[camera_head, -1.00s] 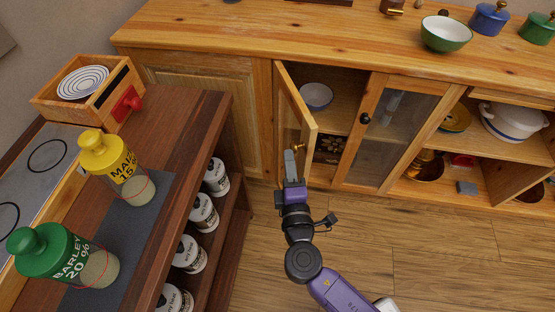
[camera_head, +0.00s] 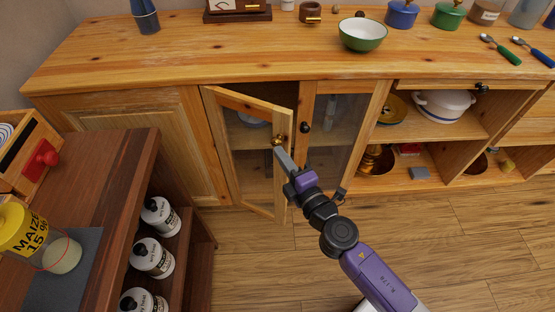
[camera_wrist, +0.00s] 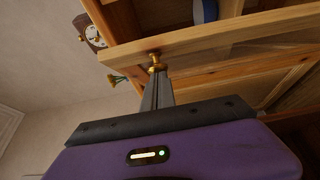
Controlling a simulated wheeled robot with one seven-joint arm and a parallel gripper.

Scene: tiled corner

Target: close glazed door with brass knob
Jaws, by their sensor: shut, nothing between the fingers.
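The glazed door (camera_head: 248,107) is hinged on its left side and stands partly open in the head view. Its brass knob (camera_head: 278,140) is on the right upright of its frame. My gripper (camera_head: 281,154) is shut and empty, with its tips at the knob, close to the door's outer face. In the wrist view the shut fingers (camera_wrist: 157,90) point at the brass knob (camera_wrist: 155,62), and the door frame (camera_wrist: 190,42) runs across behind it. I cannot tell whether the fingertips touch the knob.
A second glazed door with a dark knob (camera_head: 305,127) is shut, to the right. A green bowl (camera_head: 362,34) stands on the cabinet top. A dark wooden shelf unit (camera_head: 122,190) with several jars stands at the left. The floor (camera_head: 440,240) in front is clear.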

